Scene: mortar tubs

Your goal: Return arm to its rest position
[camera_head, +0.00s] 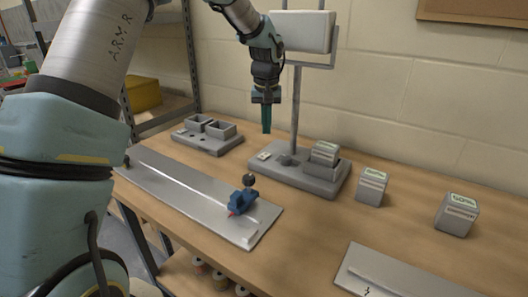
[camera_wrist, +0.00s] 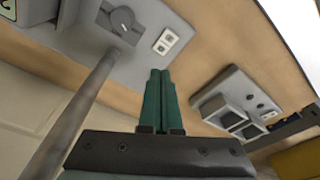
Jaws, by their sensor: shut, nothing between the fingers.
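My gripper (camera_head: 267,118) hangs pointing down over the back of the wooden bench, above the gap between the tub holder and the grey machine base. Its green fingers are together with nothing between them. In the wrist view the closed fingers (camera_wrist: 159,90) show in the middle, apart from anything on the bench. My arm reaches in from the upper left of the head view.
A grey machine base (camera_head: 268,166) with a tall post stands close by, a tub (camera_head: 324,152) on its right. Two more tubs (camera_head: 371,187) (camera_head: 456,214) stand to the right. A holder (camera_head: 207,142) stands at left; a blue tool (camera_head: 242,201) sits on the metal plate (camera_head: 180,190).

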